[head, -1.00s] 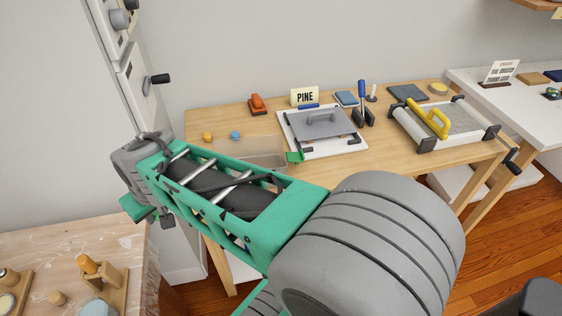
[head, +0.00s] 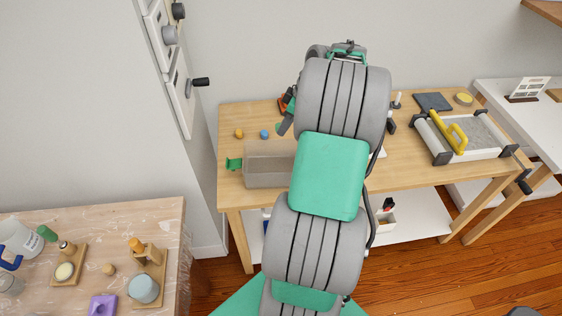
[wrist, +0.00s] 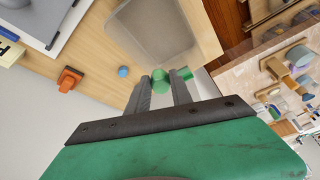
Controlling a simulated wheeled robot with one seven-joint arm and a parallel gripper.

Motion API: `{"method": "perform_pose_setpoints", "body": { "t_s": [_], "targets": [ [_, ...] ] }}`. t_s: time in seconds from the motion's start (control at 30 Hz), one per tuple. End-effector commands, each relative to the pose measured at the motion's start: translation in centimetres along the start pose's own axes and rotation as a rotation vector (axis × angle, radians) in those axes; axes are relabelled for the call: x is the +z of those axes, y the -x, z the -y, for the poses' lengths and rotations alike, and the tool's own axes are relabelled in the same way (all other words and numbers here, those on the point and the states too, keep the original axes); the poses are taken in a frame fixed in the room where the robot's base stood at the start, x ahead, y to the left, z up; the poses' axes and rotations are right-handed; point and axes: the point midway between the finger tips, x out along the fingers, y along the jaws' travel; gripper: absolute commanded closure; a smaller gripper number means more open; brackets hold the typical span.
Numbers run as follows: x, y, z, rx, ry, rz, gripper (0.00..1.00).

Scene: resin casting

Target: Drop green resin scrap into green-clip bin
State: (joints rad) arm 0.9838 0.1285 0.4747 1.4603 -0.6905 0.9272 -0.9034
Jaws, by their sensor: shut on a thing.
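My gripper (wrist: 160,86) is shut on a green resin scrap (wrist: 160,75), which shows between the fingertips in the wrist view. In the head view the arm covers most of the gripper, and a bit of green shows by a finger. The green-clip bin (head: 262,180) is a grey see-through box at the front left of the wooden table, with a green clip (head: 234,163) on its left side. The bin (wrist: 190,20) also shows in the wrist view, just beyond the fingertips. The scrap is above the table close to the bin; its exact height is unclear.
An orange ball (head: 239,134) and a blue ball (head: 264,134) lie behind the bin. An orange tool (wrist: 68,80) lies farther back. A stained worktop (head: 100,220) with several tools is at lower left.

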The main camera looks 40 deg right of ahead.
Motion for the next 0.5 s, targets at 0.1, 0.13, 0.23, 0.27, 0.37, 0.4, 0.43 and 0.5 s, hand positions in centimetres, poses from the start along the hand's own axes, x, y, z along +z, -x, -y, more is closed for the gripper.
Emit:
{"method": "perform_pose_setpoints", "body": {
  "t_s": [0.1,0.13,0.23,0.27,0.37,0.4,0.43,0.5],
  "targets": [
    [0.6,-1.6,0.1,0.000,-0.001,0.001,1.00],
    [0.8,-2.0,0.1,0.000,-0.002,0.001,1.00],
    [1.3,-3.4,0.1,0.000,-0.002,0.001,1.00],
    [1.5,-3.8,0.1,0.001,-0.002,0.000,1.00],
    [1.9,-4.9,0.1,0.001,-0.002,0.000,1.00],
    [2.0,-5.2,0.1,0.001,-0.002,0.000,1.00],
    [2.1,-5.3,0.1,0.001,-0.002,0.000,1.00],
    [2.1,-5.4,0.1,0.001,-0.002,0.001,1.00]
  ]
}}
